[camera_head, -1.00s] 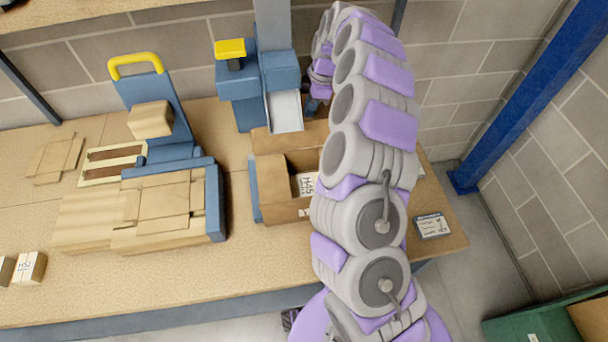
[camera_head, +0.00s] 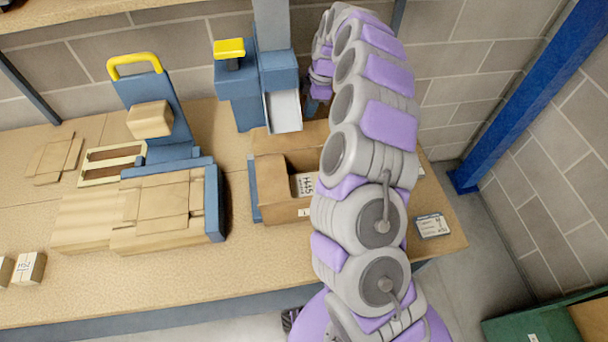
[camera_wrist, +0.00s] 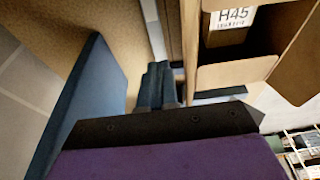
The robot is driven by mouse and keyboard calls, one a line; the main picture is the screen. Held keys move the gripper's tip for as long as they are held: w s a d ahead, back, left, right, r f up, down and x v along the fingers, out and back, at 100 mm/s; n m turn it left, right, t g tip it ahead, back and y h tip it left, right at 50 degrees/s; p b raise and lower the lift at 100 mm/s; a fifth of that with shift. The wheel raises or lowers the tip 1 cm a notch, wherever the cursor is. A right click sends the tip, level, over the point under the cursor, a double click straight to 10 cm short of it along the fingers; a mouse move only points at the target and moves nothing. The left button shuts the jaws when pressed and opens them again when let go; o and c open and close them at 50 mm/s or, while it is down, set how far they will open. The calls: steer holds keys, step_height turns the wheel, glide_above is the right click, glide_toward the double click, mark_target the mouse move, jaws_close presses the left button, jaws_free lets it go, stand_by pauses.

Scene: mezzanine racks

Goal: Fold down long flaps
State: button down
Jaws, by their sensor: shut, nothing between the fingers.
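An open brown carton (camera_head: 282,201) stands on the bench, partly hidden behind my arm. A far flap (camera_head: 292,136) stands out along its back side, and a printed H45 label (camera_head: 302,184) shows inside. In the wrist view the carton (camera_wrist: 226,72) is at upper right, with the H45 label (camera_wrist: 233,17) inside and a flap (camera_wrist: 292,52) sticking outward. My gripper (camera_wrist: 158,72) shows as dark blue fingers held together, empty, just left of the carton's side. I cannot tell whether they touch it. In the head view my arm hides most of my gripper.
A blue dispenser with a yellow top (camera_head: 230,48) stands behind the carton. To the left are a blue stand with a yellow handle (camera_head: 135,65) and stacked flat cartons (camera_head: 165,212). A small card (camera_head: 432,226) lies near the bench's right edge.

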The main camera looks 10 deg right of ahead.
steer(key=x, duration=0.1)
steer(key=b+x, duration=0.1)
steer(key=x, duration=0.1)
steer(key=shift+d+f, duration=0.1)
steer(key=shift+d, duration=0.25)
stand_by(0.4)
steer(key=shift+s+b, duration=1.35)
steer(key=shift+s, duration=3.2)
steer(key=a+p+v, duration=0.1)
steer(key=p+v, duration=0.1)
steer(key=v, duration=0.5)
steer(key=shift+a, duration=0.3)
